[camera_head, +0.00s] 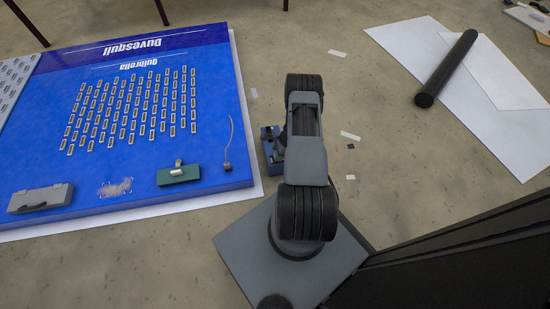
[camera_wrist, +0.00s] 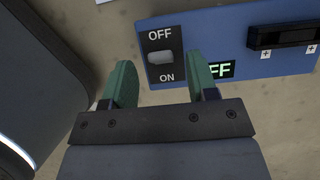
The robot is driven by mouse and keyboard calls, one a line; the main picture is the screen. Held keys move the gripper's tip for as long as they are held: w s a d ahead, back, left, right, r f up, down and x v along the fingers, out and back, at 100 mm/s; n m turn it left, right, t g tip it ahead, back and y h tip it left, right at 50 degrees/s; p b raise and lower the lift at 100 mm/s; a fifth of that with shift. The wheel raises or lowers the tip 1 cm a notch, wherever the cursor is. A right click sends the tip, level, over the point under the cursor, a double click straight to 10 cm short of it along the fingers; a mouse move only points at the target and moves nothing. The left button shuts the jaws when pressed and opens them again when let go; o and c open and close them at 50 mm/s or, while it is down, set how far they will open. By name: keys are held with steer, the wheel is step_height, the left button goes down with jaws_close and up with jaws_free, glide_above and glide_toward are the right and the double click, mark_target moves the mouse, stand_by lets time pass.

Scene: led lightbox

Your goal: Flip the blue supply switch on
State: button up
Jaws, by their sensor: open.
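The blue supply (camera_wrist: 230,38) fills the upper right of the wrist view. It carries a black switch plate (camera_wrist: 151,72) with OFF above and ON below, and a pale rocker switch (camera_wrist: 160,57) between the labels. A lit green display (camera_wrist: 222,69) shows "FF"; its left part is hidden behind my right finger. My gripper (camera_wrist: 161,62) is open and empty, its green fingers either side of the switch plate in the picture. Whether they touch the supply I cannot tell. In the head view the supply (camera_head: 265,134) is partly hidden by my arm.
A large blue sign panel (camera_head: 215,100) with rows of LED modules lies left of the supply. A green box (camera_head: 178,175) and grey case (camera_head: 40,197) rest on it. A black roll (camera_head: 446,68) lies on white sheets at right. Small scraps dot the floor.

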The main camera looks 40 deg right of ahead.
mark_target(275, 155)
steer(key=shift+b+x, duration=0.35)
steer(key=shift+x, duration=1.15)
steer(key=c, duration=0.9)
